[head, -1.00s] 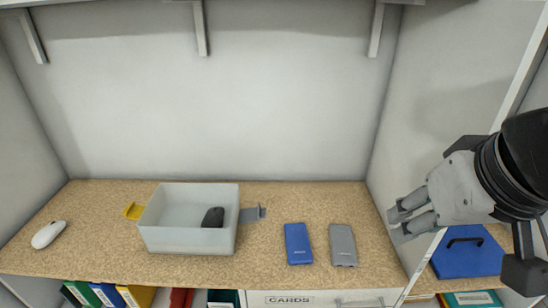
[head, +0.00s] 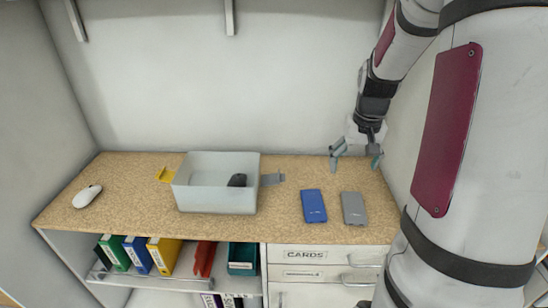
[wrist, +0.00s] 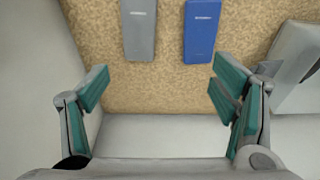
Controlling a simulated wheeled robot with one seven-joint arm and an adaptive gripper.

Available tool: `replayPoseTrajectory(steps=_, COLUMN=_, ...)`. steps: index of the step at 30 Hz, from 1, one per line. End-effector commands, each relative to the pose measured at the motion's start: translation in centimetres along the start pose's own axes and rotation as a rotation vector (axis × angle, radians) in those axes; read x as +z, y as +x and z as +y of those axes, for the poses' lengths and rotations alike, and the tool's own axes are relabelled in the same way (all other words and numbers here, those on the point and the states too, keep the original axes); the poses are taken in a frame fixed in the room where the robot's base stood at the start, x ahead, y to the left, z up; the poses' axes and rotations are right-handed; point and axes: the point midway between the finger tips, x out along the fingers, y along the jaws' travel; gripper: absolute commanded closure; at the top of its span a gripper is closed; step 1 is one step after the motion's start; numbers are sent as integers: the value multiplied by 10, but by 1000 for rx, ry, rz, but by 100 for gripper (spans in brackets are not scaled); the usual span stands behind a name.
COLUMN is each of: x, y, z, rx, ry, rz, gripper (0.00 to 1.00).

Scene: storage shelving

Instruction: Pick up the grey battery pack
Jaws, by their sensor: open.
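The grey battery pack (head: 354,208) lies flat on the speckled worktop at the right, beside a blue battery pack (head: 314,206). In the wrist view the grey pack (wrist: 139,29) is at the top, left of the blue pack (wrist: 202,30); both are cut off by the top edge. My gripper (head: 356,162) is above the back right of the worktop, behind the two packs in the head view, pointing down. Its fingers are spread wide and empty. In the wrist view my gripper (wrist: 160,90) has only bare worktop between its fingertips, apart from both packs.
A translucent bin (head: 215,200) with a dark mouse (head: 237,180) inside stands left of the packs, its grey handle sticking out to the right. A white mouse (head: 87,196) lies at far left. The back wall and right side wall are close to my gripper.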

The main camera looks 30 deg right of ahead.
Motion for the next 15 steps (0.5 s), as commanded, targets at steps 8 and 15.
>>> replayPoseTrajectory(steps=8, x=-6, y=49, z=45, rx=5, ry=77, rz=-42, gripper=20)
replayPoseTrajectory(steps=15, x=-3, y=88, z=47, rx=4, ry=80, rz=-48, gripper=20)
